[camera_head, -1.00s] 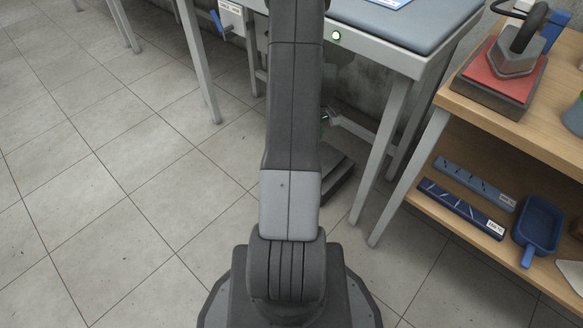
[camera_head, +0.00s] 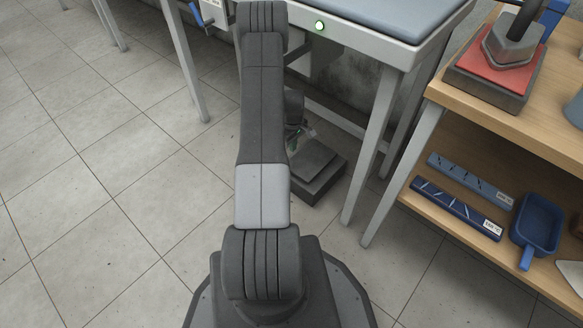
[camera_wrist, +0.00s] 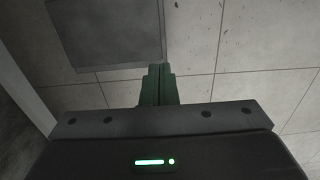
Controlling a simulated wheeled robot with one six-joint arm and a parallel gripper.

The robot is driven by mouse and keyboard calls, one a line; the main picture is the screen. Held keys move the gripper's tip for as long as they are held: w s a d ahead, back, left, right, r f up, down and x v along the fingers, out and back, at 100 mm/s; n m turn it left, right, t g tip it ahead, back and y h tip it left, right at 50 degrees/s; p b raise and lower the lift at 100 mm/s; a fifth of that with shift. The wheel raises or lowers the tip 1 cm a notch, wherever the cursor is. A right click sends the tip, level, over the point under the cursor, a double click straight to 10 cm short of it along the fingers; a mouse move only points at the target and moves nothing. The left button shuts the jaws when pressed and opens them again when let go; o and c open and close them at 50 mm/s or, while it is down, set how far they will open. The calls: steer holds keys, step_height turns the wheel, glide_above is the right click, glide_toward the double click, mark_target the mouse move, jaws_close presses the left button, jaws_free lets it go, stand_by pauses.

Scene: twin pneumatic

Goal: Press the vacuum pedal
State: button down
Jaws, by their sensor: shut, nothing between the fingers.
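The vacuum pedal (camera_head: 312,168) is a dark grey box with a sloping top plate. It stands on the floor under the ironing table, just right of my arm in the head view. In the wrist view its flat dark plate (camera_wrist: 106,30) shows at the upper left. My gripper (camera_wrist: 157,70) is shut and empty, with its green fingers together. In the wrist view the fingertips appear at the plate's lower right corner; I cannot tell the height between them. In the head view my gripper (camera_head: 296,146) is partly hidden behind my arm, near the pedal's back left side.
The ironing table (camera_head: 408,55) has a grey padded top and a lit green button (camera_head: 320,25). Its front leg (camera_head: 368,145) stands close right of the pedal. A wooden shelf unit (camera_head: 455,140) with an iron (camera_head: 514,42) is at the right. Tiled floor at the left is clear.

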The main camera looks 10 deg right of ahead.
mark_target(293, 168)
step_height(293, 168, down, 14)
steer(key=b, duration=0.5)
steer(key=shift+s, duration=0.1)
